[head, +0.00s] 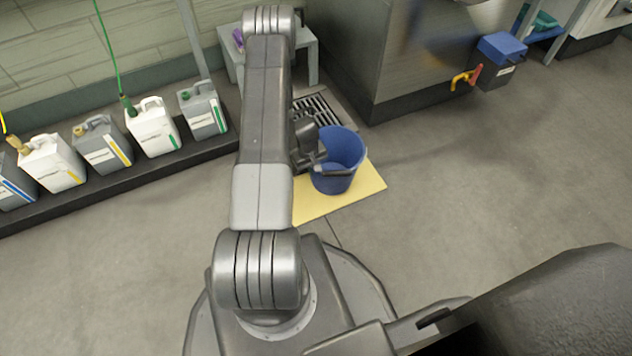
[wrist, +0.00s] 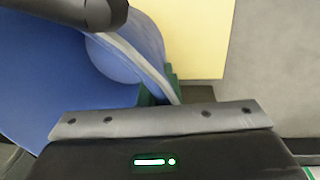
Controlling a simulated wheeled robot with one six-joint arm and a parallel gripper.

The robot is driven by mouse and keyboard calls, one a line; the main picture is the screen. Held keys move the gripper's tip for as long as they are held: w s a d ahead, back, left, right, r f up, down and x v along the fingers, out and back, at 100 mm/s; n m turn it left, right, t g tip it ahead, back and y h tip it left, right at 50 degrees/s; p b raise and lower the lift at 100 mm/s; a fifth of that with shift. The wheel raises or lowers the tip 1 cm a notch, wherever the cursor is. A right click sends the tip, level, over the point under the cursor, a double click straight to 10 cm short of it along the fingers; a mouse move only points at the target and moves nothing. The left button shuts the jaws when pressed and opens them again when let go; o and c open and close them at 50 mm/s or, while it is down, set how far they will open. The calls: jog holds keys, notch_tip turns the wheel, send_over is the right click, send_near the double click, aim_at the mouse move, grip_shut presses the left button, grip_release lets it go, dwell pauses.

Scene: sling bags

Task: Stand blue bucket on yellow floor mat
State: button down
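The blue bucket (head: 334,184) is upright over the yellow floor mat (head: 313,206) in the head view. I cannot tell whether its base touches the mat. My gripper (head: 318,165) is at the bucket's left side, partly hidden behind my arm. In the wrist view the rim of the bucket (wrist: 40,80) runs between the green finger pads (wrist: 160,92), and my gripper looks shut on it. The mat (wrist: 200,40) shows beyond the bucket there. My arm hides the mat's left part in the head view.
A floor drain grate (head: 316,110) lies just behind the mat. Several jerrycans (head: 152,128) stand on a dark ledge at the left. A small grey table (head: 307,45) is at the back, beside a large metal unit (head: 400,60). Floor to the right (head: 480,170) is clear.

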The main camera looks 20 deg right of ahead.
jog(key=shift+f+b, duration=0.95)
jog(key=shift+f, duration=1.7)
jog(key=shift+f, duration=0.15)
jog(key=c, duration=1.6)
grip_release()
jog(key=shift+c, duration=0.2)
notch_tip(320, 180, up, 12)
jog(key=a+p, duration=0.1)
jog(key=p, duration=0.4)
jog(key=shift+a, duration=0.25)
